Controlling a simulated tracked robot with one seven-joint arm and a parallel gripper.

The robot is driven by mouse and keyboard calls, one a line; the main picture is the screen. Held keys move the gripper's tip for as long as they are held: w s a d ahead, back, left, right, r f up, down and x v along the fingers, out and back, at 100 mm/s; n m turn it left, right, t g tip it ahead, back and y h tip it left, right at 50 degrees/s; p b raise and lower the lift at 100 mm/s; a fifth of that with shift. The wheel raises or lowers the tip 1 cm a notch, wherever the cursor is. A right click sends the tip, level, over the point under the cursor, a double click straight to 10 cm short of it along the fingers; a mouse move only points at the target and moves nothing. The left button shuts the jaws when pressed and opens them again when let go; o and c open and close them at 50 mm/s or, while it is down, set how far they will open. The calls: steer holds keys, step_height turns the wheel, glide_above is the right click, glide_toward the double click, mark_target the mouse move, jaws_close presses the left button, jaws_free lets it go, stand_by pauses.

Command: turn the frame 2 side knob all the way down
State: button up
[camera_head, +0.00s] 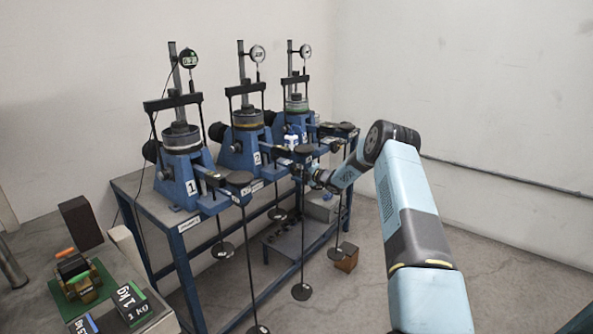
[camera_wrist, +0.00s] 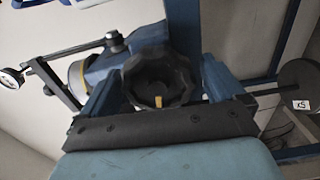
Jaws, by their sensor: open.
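Frame 2 (camera_head: 257,158) is the middle of three blue lever frames on the table in the head view. In the wrist view a black lobed knob (camera_wrist: 158,72) with a small yellow mark faces me. My gripper (camera_wrist: 160,80) is open, with one finger on each side of the knob. Whether either finger touches it I cannot tell. In the head view my gripper (camera_head: 312,177) is at the right of frame 2, and I cannot make out the gripped-side knob there.
Frame 1 (camera_head: 182,180) stands left of frame 2 and frame 3 (camera_head: 298,120) behind it. Lever arms with hanging weight rods (camera_head: 301,291) reach out past the table's front edge, close to my arm. Weights (camera_head: 130,303) lie at the lower left. The floor at right is clear.

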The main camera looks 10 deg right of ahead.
steer(key=shift+v, duration=2.85)
